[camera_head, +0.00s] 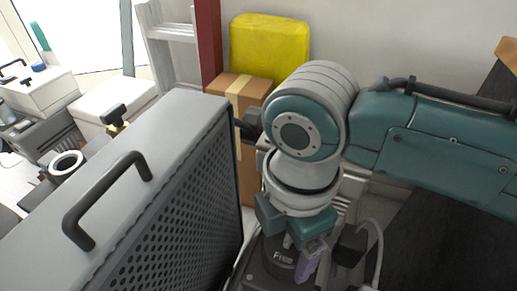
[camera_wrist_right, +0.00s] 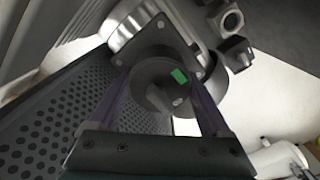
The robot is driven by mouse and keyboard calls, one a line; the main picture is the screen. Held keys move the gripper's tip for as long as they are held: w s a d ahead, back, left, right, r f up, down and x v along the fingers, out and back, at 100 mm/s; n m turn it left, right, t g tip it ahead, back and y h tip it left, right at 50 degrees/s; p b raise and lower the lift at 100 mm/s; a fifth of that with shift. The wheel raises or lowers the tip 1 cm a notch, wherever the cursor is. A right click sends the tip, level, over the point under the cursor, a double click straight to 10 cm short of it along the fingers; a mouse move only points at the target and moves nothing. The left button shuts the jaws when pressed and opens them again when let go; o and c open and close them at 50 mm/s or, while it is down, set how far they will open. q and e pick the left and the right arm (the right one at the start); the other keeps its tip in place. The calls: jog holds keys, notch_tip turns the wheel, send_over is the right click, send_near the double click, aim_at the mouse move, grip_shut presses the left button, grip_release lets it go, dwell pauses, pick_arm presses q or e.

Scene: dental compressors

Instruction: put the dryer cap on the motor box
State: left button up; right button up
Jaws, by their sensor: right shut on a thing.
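My right gripper (camera_head: 296,262) reaches down beside the large grey perforated housing. In the wrist view, its two purplish fingers (camera_wrist_right: 160,92) are shut on a dark round cap (camera_wrist_right: 152,72) with a green mark, which looks like the dryer cap. A dark squarish plate with bolts (camera_wrist_right: 188,36) lies right behind the cap; I cannot tell whether they touch. In the head view, a dark part lettered "Free" (camera_head: 283,257) shows at the fingers. I cannot tell for sure which part is the motor box. My left gripper is not in view.
The grey housing (camera_head: 207,190) with a black handle (camera_head: 108,200) stands close left of my right arm. A small dark box (camera_head: 349,246) and a pale cable (camera_head: 377,240) are close to the right. Behind are a cardboard box (camera_head: 228,86) and a yellow bundle (camera_head: 268,48).

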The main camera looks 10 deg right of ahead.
jog(key=shift+f, duration=0.1)
jog(key=shift+f, duration=0.15)
jog(key=o, duration=1.3)
notch_tip(320, 180, up, 11)
jog(key=p, duration=0.5)
jog(key=shift+r, duration=0.2)
jog(key=shift+r+p, duration=0.35)
jog(key=shift+r, duration=0.15)
